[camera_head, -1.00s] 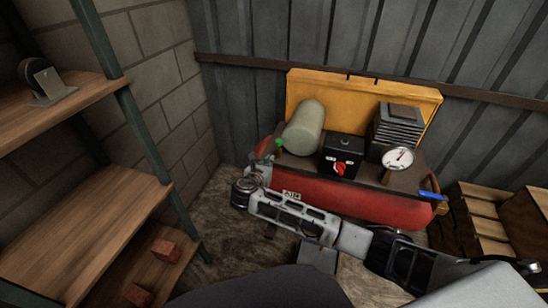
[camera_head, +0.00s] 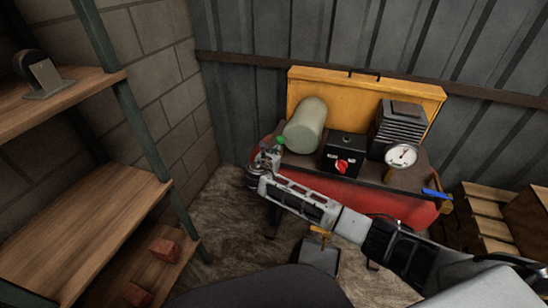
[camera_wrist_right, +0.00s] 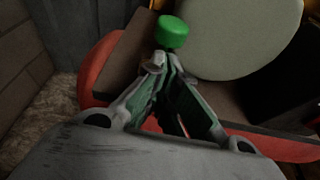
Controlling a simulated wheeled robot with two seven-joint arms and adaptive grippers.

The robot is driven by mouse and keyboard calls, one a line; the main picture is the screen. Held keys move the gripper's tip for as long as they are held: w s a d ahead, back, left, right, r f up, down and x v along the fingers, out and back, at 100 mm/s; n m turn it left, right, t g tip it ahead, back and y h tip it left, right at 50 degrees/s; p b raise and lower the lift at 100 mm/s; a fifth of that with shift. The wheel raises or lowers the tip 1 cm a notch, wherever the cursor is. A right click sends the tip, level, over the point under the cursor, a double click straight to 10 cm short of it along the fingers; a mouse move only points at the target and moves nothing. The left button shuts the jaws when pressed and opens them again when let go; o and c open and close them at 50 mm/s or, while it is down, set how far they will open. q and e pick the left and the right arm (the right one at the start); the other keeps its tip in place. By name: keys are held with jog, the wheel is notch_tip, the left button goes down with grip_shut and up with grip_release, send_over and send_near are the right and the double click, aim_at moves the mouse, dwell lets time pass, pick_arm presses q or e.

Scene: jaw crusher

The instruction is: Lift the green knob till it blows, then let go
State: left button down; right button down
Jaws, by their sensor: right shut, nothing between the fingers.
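The green knob (camera_head: 280,140) stands at the left end of the red compressor tank (camera_head: 390,205), beside a pale grey-green cylinder (camera_head: 308,128). My right gripper (camera_head: 270,158) is shut and empty, just in front of the knob and slightly below it. In the right wrist view the green knob (camera_wrist_right: 173,32) shows just beyond the fingertips (camera_wrist_right: 165,58), with nothing held between the fingers. I cannot tell whether the tips touch the knob's stem. My left gripper is not in view.
A black box with a red switch (camera_head: 342,166), a finned block (camera_head: 400,125) and a round gauge (camera_head: 401,156) sit on the compressor top. A yellow panel (camera_head: 350,85) rises behind. Wooden shelves (camera_head: 90,215) stand left; wooden pallets (camera_head: 485,215) stand right.

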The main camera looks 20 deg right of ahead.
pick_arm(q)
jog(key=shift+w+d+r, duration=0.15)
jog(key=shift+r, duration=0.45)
pick_arm(e)
jog(key=shift+w+d+f, duration=0.25)
jog(key=shift+w+d, duration=0.15)
jog(key=shift+w, duration=0.15)
jog(key=shift+r, duration=0.1)
jog(key=shift+r+p, duration=0.25)
jog(key=shift+p, duration=0.45)
pick_arm(q)
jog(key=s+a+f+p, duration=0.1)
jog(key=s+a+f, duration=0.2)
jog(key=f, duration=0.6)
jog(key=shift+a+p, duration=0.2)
jog(key=shift+p, duration=0.15)
pick_arm(e)
jog(key=shift+r, duration=0.35)
jog(key=shift+s+a, duration=0.1)
jog(key=shift+a, duration=0.05)
jog(key=v, duration=1.1)
jog(key=shift+s, duration=0.3)
jog(key=c, duration=2.2)
grip_release()
jog(key=shift+a+r, duration=0.1)
jog(key=shift+a, duration=0.05)
